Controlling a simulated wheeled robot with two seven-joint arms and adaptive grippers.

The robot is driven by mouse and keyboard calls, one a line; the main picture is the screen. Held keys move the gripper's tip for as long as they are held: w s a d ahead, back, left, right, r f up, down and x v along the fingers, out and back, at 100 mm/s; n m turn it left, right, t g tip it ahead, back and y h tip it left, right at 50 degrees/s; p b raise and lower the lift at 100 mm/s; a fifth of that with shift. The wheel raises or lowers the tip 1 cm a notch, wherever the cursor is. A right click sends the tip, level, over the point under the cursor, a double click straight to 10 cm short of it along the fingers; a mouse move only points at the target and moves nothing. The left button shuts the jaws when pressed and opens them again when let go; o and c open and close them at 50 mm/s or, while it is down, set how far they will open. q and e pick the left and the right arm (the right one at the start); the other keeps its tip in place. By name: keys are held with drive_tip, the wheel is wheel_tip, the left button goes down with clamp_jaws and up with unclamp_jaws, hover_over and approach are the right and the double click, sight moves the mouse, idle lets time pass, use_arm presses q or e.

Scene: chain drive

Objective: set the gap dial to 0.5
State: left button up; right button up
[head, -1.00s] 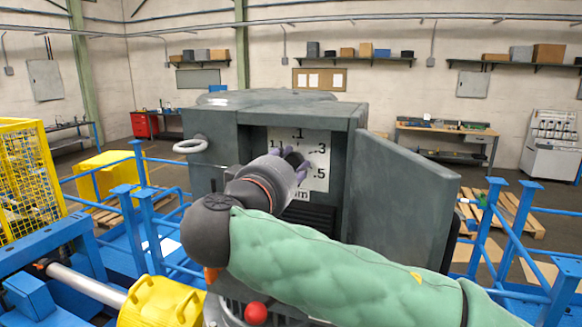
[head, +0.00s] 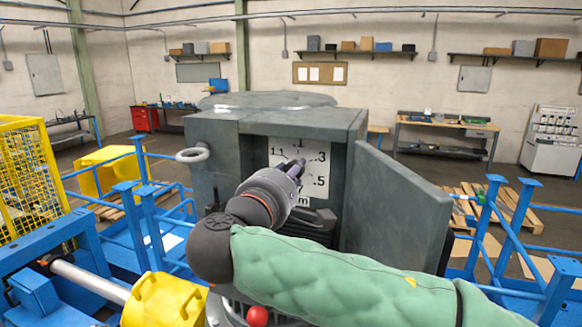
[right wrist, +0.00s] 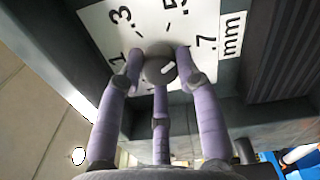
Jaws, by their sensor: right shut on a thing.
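The gap dial's white plate (head: 279,151) sits inside the open grey cabinet, with printed numbers and "mm". The plate also shows in the right wrist view (right wrist: 98,22), with .3, .5 and .7 readable. The dark round knob (right wrist: 151,62) has a white mark slanting up and right, roughly toward the .7 side; I cannot tell the exact setting. My right gripper (head: 298,167) is shut on the knob, its purple fingers around it. In the head view the fingers and wrist hide the knob. My left gripper is out of view.
The grey cabinet's door (head: 400,205) stands open to the right of my right gripper. The cabinet's side wall (head: 207,160) and a round handle (head: 194,155) are on the left. Blue rails (head: 150,225) and a yellow part (head: 163,302) lie lower left.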

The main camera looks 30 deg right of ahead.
drive_tip(key=n+p, duration=0.2)
drive_tip(key=n, duration=0.3)
drive_tip(key=shift+f+p, duration=0.1)
drive_tip(key=shift+p, duration=0.3)
drive_tip(key=shift+w+a+f+n, duration=0.1)
drive_tip(key=shift+f+n, duration=0.15)
drive_tip(key=shift+n, duration=0.05)
drive_tip(key=o, duration=1)
drive_tip(key=shift+o, duration=0.7)
drive_tip(key=shift+w, duration=0.1)
drive_tip(key=shift+r, duration=0.1)
